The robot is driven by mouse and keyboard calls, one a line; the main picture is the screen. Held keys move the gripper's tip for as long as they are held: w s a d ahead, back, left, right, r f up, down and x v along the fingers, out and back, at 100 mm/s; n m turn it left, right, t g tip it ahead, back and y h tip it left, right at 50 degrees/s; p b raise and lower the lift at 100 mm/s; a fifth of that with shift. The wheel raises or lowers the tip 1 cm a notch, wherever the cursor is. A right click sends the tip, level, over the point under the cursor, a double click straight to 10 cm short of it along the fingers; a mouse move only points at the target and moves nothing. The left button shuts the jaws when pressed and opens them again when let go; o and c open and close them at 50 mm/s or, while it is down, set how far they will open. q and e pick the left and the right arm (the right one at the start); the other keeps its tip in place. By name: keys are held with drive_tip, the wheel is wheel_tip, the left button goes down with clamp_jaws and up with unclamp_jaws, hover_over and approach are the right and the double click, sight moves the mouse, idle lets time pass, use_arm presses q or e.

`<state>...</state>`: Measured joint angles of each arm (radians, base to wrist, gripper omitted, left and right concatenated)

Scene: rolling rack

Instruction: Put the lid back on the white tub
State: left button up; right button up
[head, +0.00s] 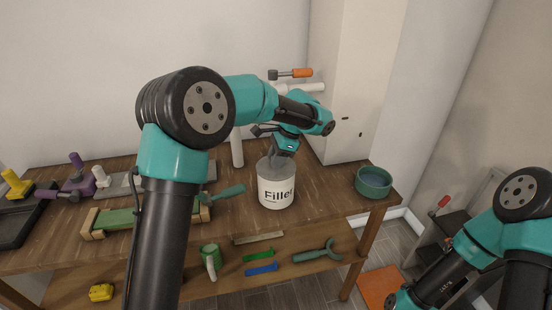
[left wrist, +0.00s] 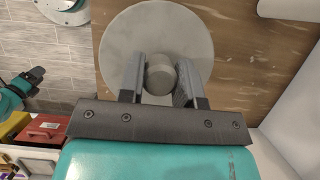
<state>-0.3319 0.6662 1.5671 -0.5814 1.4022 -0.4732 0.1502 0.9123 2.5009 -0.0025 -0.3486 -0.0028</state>
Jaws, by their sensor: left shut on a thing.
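The white tub (head: 276,192), labelled "Filler", stands upright near the front edge of the wooden bench. My left gripper (head: 282,156) is directly over it, pointing down. In the left wrist view, my left gripper (left wrist: 160,82) is shut on the round knob (left wrist: 160,76) of a grey disc-shaped lid (left wrist: 120,45). The lid covers the tub's mouth from above in that view, and the tub is hidden behind it. In the head view the grey lid (head: 268,166) is at the tub's top. I cannot tell whether it rests on the rim.
A teal bowl (head: 373,182) stands right of the tub. A teal-handled tool (head: 222,194) lies left of it, and a white cylinder (head: 237,150) stands behind. A tall white cabinet (head: 350,90) is at the back right.

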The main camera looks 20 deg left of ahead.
use_arm(q)
drive_tip(key=o, duration=1)
drive_tip(key=shift+o, duration=0.4)
drive_tip(key=o, duration=0.4)
drive_tip(key=shift+r, duration=0.1)
drive_tip(key=shift+r, duration=3.4)
clamp_jaws()
